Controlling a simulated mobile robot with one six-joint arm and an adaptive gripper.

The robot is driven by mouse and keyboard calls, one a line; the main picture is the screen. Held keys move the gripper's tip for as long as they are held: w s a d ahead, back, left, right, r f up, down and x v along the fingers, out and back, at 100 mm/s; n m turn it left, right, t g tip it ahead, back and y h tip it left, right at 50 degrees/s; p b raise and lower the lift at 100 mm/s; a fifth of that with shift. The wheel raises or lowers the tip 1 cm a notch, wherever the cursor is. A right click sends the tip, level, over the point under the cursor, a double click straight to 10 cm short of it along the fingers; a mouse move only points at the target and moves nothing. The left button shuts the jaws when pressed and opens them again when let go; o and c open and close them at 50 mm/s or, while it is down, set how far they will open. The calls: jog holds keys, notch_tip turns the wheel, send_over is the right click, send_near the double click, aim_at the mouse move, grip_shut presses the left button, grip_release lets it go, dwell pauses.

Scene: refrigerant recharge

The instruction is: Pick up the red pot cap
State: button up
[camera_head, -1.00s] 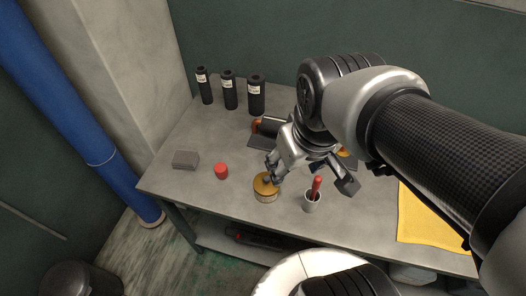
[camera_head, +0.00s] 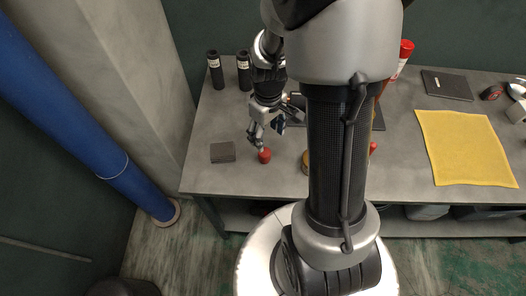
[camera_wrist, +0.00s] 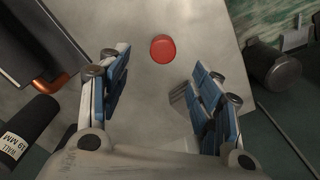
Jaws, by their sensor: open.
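The red pot cap (camera_head: 264,156) is a small red cylinder standing on the grey table near its front left. In the wrist view the red cap (camera_wrist: 162,48) shows from above as a round disc, beyond the fingertips and roughly in line with the gap between them. My gripper (camera_head: 264,136) is just behind and above the cap in the head view. In the wrist view my gripper (camera_wrist: 158,82) has its two blue-padded fingers spread wide with nothing between them. No contact with the cap shows.
A dark grey block (camera_head: 222,152) lies left of the cap. Black cylinders (camera_head: 215,70) stand at the back left. A brass-coloured pot (camera_head: 306,162) is right of the cap, partly hidden by my arm. A yellow cloth (camera_head: 465,148) lies at the right. The table's front edge is close to the cap.

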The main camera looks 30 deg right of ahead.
aim_at(265, 152)
jog(key=f+b, duration=0.1)
jog(key=f, duration=0.2)
jog(key=f+b, duration=0.1)
jog(key=f, duration=0.3)
jog(key=f+b, duration=0.1)
jog(key=f, duration=0.3)
jog(key=shift+w+a+b, duration=0.15)
jog(key=shift+a+b, duration=0.15)
jog(key=shift+b, duration=0.05)
jog(key=shift+r, duration=0.1)
jog(key=c, duration=1.2)
jog(key=shift+r, duration=0.15)
